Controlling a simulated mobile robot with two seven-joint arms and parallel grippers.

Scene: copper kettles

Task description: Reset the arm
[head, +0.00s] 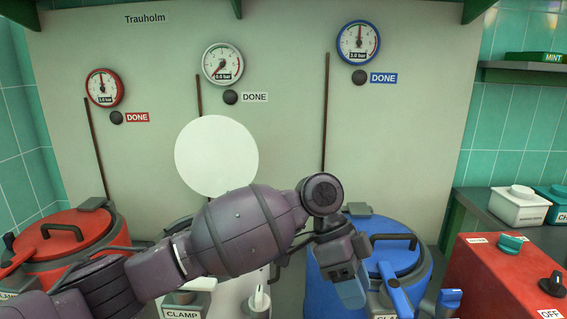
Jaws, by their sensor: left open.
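My left arm, dark purple, reaches in from the lower left and crosses the middle of the view. Its gripper (350,292) points down in front of the left side of the blue kettle (375,226); I cannot tell whether it touches it. The finger gap is hard to make out, but the jaws are open and no object shows in them. The arm hides much of the white kettle (230,297) and part of the red kettle (65,230). My right gripper is not in view.
A white disc (216,156), perhaps a raised lid, stands above the white kettle. Red (104,88), white (222,63) and blue (358,42) gauges hang on the back panel. A red control box (500,270) stands right, before a counter with canisters (520,205).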

